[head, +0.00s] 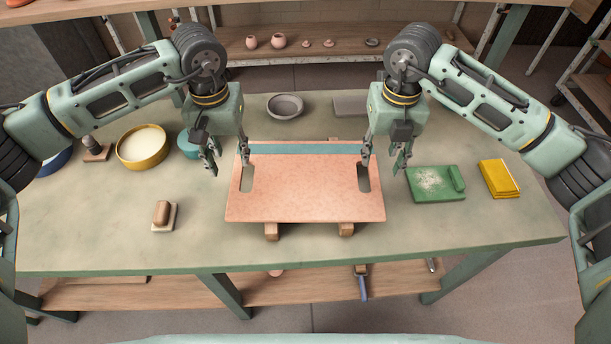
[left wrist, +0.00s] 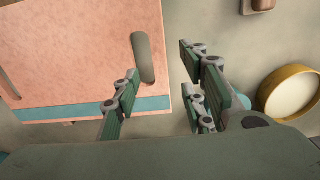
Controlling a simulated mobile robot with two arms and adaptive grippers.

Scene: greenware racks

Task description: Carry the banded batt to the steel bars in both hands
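The banded batt (head: 305,187) is a flat pink board with a teal band along its far side and a slot near each end. It lies level on two wooden supports (head: 271,232) on the table. My left gripper (head: 227,163) is open at the batt's left edge, one finger by the left slot and the other outside the edge. The left wrist view shows its fingers apart, with the batt's edge (left wrist: 174,60) between them. My right gripper (head: 384,163) is open at the right edge, one finger near the right slot. I cannot make out the steel bars.
On the green table (head: 120,235) are a yellow bowl (head: 143,147), a grey bowl (head: 285,106), a wooden-backed block (head: 162,214), a green tray (head: 436,184) and yellow cloths (head: 499,178). Shelves with pots (head: 278,41) stand behind. The table front is mostly clear.

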